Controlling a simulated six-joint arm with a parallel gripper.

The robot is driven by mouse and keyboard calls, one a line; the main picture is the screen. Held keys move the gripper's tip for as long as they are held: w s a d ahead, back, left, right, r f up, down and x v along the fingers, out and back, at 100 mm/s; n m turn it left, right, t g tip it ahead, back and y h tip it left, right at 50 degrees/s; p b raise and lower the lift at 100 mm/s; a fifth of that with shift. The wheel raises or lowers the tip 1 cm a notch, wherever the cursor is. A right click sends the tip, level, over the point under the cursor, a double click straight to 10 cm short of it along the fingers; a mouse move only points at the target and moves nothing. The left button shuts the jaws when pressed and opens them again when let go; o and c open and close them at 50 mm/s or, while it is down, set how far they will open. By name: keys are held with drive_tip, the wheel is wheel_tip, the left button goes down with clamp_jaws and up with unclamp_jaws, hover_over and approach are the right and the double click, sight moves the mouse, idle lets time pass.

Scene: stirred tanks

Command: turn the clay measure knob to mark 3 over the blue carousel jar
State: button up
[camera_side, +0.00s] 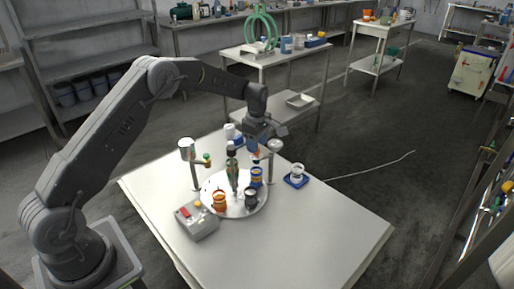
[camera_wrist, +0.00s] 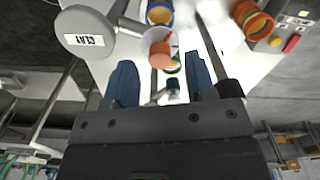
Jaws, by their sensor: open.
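The clay measure (camera_wrist: 85,30) shows in the wrist view as a grey round top labelled CLAY, left of my fingers. In the side view its top (camera_side: 276,145) stands on a post at the back right of the carousel (camera_side: 228,208). A clay-coloured knob with a pale rim (camera_wrist: 158,47) lies just ahead of the gap between my fingertips. The blue carousel jar (camera_side: 256,177) stands on the carousel below the measure; it also shows in the wrist view (camera_wrist: 160,13). My gripper (camera_side: 254,146) is open beside the knob, with nothing clearly held. Whether a finger touches the knob I cannot tell.
An orange jar (camera_side: 219,202) and a dark jar (camera_side: 251,200) share the carousel with a dark green upright piece (camera_side: 232,170). Another measure (camera_side: 187,150) stands left. The table's front right is clear.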

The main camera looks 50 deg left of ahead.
drive_tip(key=shift+f, duration=1.05)
drive_tip(key=c, duration=0.9)
